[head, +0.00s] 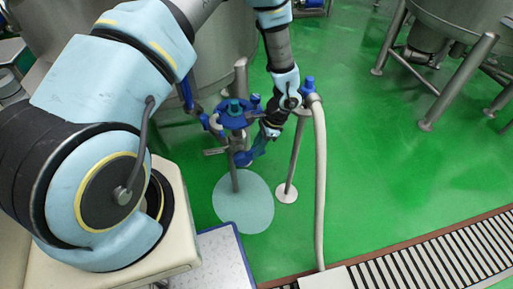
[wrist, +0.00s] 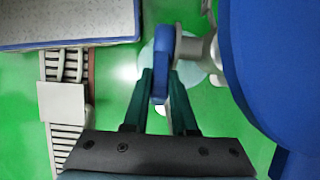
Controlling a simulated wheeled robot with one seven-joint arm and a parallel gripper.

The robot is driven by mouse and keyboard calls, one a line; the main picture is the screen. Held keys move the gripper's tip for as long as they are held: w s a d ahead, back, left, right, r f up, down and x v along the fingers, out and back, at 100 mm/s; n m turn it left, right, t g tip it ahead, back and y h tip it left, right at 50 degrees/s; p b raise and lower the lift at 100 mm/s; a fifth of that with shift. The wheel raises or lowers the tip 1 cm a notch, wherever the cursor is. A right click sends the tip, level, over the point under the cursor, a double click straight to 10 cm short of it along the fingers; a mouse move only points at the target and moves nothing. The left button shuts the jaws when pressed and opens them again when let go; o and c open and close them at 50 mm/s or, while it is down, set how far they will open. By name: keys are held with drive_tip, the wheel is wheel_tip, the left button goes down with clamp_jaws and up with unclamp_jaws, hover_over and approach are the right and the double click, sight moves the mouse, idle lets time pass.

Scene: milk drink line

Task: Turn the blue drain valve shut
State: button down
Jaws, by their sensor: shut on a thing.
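The blue drain valve's lever handle (wrist: 161,60) stands between my fingertips in the wrist view, joined on its right to a steel fitting (wrist: 196,49). In the head view the blue handle (head: 242,159) is small, low beside a steel post (head: 234,176), and partly covered by my gripper (head: 250,153). In the wrist view my gripper (wrist: 160,84) has its dark green fingers on both sides of the handle, shut on it. The handle's exact turn is hard to tell.
A blue handwheel assembly (head: 232,116) sits just above the handle; a large blue part (wrist: 282,60) fills the right of the wrist view. A pale hose (head: 320,180) hangs at right. A light puddle (head: 243,205) lies below. A floor grate (head: 440,255) runs at lower right.

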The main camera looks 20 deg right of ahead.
drive_tip(key=shift+f, duration=0.1)
drive_tip(key=shift+d+f+b, duration=0.15)
drive_tip(key=shift+f+b, duration=0.05)
drive_tip(key=shift+b, duration=0.1)
drive_tip(key=shift+d+y, duration=0.2)
drive_tip(key=shift+y, duration=0.5)
drive_tip(key=c, duration=0.7)
unclamp_jaws()
drive_tip(key=b+v, duration=0.1)
drive_tip(key=v, duration=0.9)
drive_tip(key=shift+s+d+r, duration=0.1)
drive_tip(key=shift+d+r, duration=0.05)
drive_tip(key=shift+r, duration=0.2)
drive_tip(key=shift+c, duration=0.3)
